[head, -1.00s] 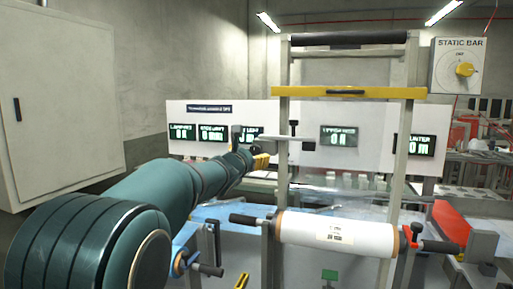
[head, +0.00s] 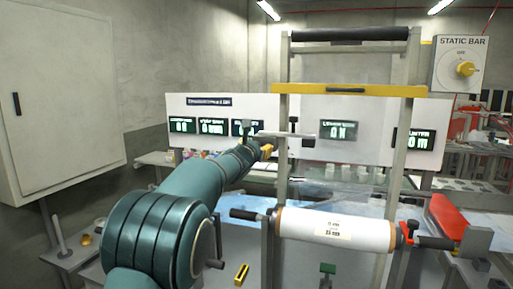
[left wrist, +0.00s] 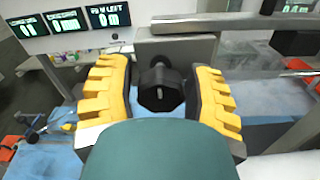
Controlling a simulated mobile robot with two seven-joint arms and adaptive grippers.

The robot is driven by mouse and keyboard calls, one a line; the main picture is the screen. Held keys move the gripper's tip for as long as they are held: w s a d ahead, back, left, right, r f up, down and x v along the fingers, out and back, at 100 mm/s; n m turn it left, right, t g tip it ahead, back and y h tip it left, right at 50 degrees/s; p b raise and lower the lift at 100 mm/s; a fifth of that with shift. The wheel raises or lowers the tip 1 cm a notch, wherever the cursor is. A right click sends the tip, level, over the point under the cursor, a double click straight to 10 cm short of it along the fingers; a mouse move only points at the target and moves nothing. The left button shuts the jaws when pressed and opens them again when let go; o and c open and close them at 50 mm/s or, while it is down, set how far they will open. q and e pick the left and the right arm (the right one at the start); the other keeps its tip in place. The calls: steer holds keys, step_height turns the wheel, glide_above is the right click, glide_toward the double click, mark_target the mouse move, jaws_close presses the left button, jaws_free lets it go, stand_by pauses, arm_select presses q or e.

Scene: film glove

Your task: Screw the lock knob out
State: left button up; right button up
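The black faceted lock knob (left wrist: 160,90) shows in the left wrist view, on a short shaft in front of a grey block (left wrist: 178,48). My left gripper (left wrist: 160,100) has its yellow fingers apart, one on each side of the knob. A narrow gap seems to show on both sides; contact cannot be made out. In the head view my left gripper (head: 265,150) is small, at the end of my arm beside the left post of the frame, just under a grey bar (head: 272,137). I cannot make out the knob there. My right gripper is not in view.
A white film roll (head: 335,230) with black handles lies across the frame below my gripper. A yellow bar (head: 350,90) crosses above. A white panel with green displays (head: 340,130) stands behind. A yellow-and-black piece (head: 242,274) lies below, right of my arm.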

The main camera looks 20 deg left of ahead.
arm_select(q)
jaws_close()
steer(key=shift+f+n+b, duration=0.2)
steer(key=shift+n+b, duration=0.15)
steer(key=shift+n, duration=0.35)
